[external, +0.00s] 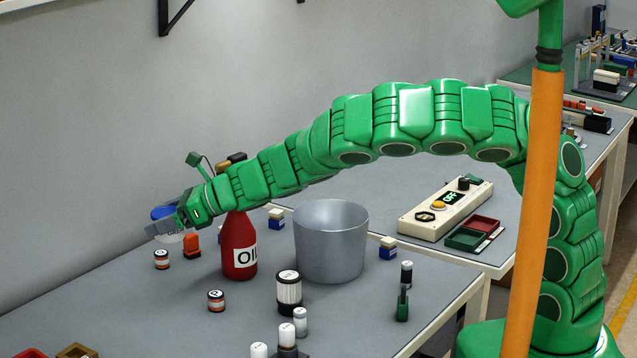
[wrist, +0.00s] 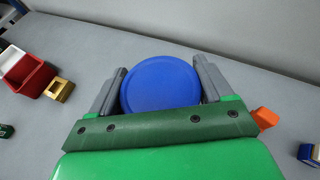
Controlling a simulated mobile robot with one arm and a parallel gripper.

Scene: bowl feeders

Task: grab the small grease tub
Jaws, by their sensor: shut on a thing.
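The small grease tub shows its round blue lid (external: 162,212) and part of a pale body below it in the external view, at the far left end of my arm. In the wrist view the tub's blue lid (wrist: 160,84) fills the space between the two grey fingers. My gripper (external: 166,225) is shut on the tub, one finger on each side; it also shows in the wrist view (wrist: 161,88). The fingers hide part of the tub's side. I cannot tell whether its base touches the table.
An orange object (external: 191,243) stands close beside my gripper. A red oil bottle (external: 238,240) and a grey bowl (external: 331,245) stand to the right. Small labelled cans, including one (external: 162,259), stand nearer. Red and gold bins (wrist: 28,75) lie left in the wrist view.

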